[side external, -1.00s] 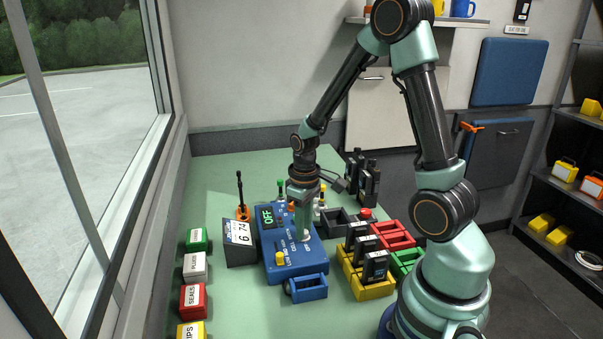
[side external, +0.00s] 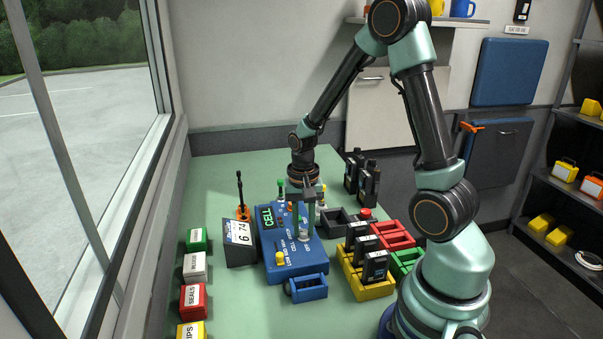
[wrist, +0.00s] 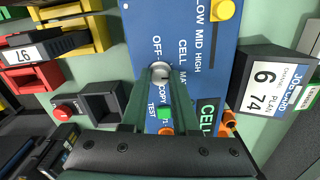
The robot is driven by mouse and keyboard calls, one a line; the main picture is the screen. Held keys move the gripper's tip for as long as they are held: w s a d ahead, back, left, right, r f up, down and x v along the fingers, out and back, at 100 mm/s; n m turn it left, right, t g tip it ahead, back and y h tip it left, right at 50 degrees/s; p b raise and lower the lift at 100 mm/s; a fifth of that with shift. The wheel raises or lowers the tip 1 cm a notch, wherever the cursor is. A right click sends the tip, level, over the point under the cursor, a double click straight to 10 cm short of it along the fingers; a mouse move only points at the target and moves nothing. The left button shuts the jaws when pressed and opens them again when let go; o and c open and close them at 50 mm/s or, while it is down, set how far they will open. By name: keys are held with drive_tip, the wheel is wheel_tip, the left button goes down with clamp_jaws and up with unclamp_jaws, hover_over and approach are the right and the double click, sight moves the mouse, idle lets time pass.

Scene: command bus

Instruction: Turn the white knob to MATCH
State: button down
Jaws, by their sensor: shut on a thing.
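The white knob (wrist: 160,71) sits on the blue device (wrist: 150,20), among printed labels that include OFF, CELL, COPY and TEST. A label beginning with MA, partly covered by a finger, is beside CELL. My gripper (wrist: 160,76) is shut on the knob, one finger on each side. In the side external view my gripper (side external: 304,232) reaches down onto the device, and the knob is largely hidden by the fingers. The device's display (side external: 267,217) reads CELL in green; it also shows in the wrist view (wrist: 207,117).
A yellow knob (side external: 279,258) is at the device's near end, by LOW, MID and HIGH. A job card stand (side external: 239,233) is at its left. Radios in a yellow tray (side external: 372,291) and red and green trays stand at its right.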

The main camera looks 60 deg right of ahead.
sight(302, 231)
drive_tip(key=m, duration=0.5)
drive_tip(key=shift+a, duration=0.1)
drive_tip(key=shift+m, duration=0.3)
idle(0.4)
drive_tip(key=c, duration=0.7)
unclamp_jaws()
wheel_tip(302, 231, up, 12)
drive_tip(key=shift+w+r, duration=0.1)
drive_tip(key=shift+w, duration=0.05)
